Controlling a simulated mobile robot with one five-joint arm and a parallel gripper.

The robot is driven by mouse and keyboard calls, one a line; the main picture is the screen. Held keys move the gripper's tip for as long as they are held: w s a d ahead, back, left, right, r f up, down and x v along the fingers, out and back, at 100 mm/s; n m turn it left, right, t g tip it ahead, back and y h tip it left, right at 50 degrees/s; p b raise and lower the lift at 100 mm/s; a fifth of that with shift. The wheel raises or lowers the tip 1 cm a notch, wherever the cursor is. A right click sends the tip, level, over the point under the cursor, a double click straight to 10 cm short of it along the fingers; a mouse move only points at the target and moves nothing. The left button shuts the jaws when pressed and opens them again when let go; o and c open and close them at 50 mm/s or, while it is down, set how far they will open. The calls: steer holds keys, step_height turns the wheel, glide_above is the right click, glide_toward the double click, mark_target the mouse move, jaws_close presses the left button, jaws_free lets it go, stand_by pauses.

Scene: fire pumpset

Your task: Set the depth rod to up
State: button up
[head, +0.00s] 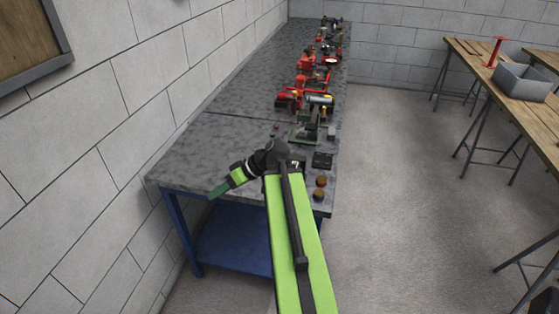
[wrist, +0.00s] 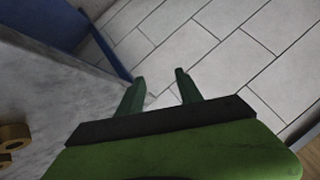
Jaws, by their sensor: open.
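I cannot make out a depth rod in either view. A small dark green device (head: 306,132) stands on the near part of the grey bench (head: 225,138), just beyond my arm in the head view, but its parts are too small to tell. My gripper (head: 217,193) is at the near left of the bench in the head view, pointing down and left, away from that device. In the wrist view my gripper (wrist: 160,74) has its two green fingers apart with nothing between them, facing the block wall.
Red pump parts (head: 303,88) line the bench's right side towards the back. Two brass pieces (head: 320,187) sit near its front right corner, and a dark flat block (head: 323,160) lies behind them. Clear floor (head: 410,190) separates the bench from wooden tables (head: 540,115) at right.

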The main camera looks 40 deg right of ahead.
steer(key=s+d+r+t+h+b, duration=0.2)
steer(key=s+d+t+b, duration=0.15)
steer(key=s+d, duration=0.45)
steer(key=s+d+r+t+h+b, duration=0.15)
steer(key=s+d+t, duration=0.25)
steer(key=d, duration=0.7)
steer(key=s+d+r+t+h+b, duration=0.1)
steer(key=s+d+r+t+b, duration=0.2)
steer(key=s+d, duration=0.5)
steer(key=w+f, duration=0.1)
steer(key=w, duration=1.8)
steer(key=shift+w+a+f+t, duration=0.15)
steer(key=shift+a+f+t, duration=0.1)
steer(key=shift+a+t, duration=0.15)
jaws_close()
